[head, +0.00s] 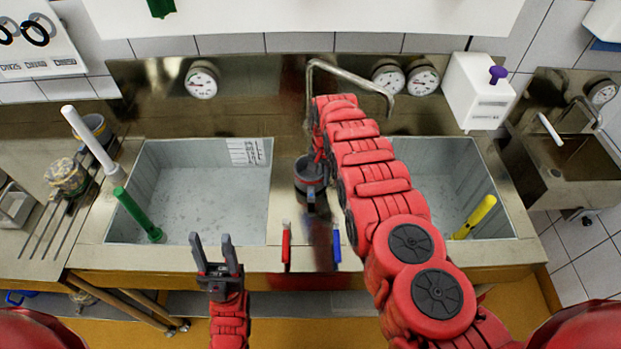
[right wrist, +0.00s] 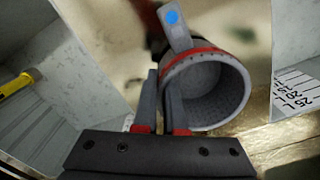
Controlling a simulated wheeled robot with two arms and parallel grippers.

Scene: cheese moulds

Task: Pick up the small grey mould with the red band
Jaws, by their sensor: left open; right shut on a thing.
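The small grey mould (head: 311,178) is a round cup between the two sinks, partly hidden behind my right arm. In the right wrist view the mould (right wrist: 222,98) shows its open mouth and a red band along the rim. My right gripper (right wrist: 168,102) is shut on the mould's wall, one finger outside and one inside. In the head view my right arm mostly hides this gripper. I cannot tell whether the mould touches the counter. My left gripper (head: 214,246) is open and empty, fingers up, at the front edge of the left sink.
The left sink (head: 190,142) holds a green-handled tool (head: 138,216); the right sink (head: 510,220) holds a yellow-handled one (head: 474,217). A metal tap (head: 350,76) arches behind the mould. Red (head: 286,245) and blue (head: 336,248) levers stand in front.

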